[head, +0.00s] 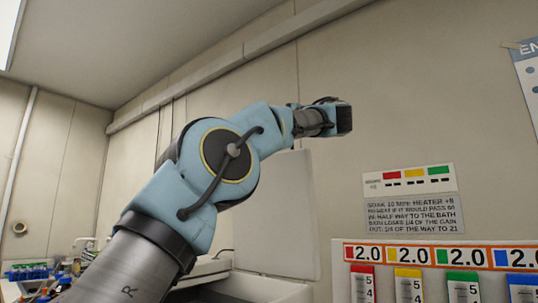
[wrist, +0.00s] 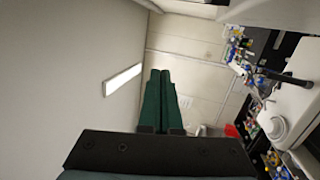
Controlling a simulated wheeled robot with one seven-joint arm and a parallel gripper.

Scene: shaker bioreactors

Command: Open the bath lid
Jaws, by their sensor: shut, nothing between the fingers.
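My gripper (head: 345,118) is at the end of my raised arm in the head view, high in front of the wall. In the wrist view its two green fingers (wrist: 160,75) lie together with nothing between them. A pale flat panel (head: 285,225) stands upright behind my arm in the head view, above a whitish box edge (head: 262,288) at the bottom. It may be the bath lid standing raised; I cannot tell for sure. My arm hides part of it. My gripper is above and apart from it.
Color-marked columns labelled 2.0 (head: 440,257) stand at the lower right, below a wall notice (head: 412,214). Blue-capped bottles (head: 28,271) sit at the lower left. The wrist view shows a white appliance (wrist: 295,105) and cluttered bench at right. The air around my gripper is clear.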

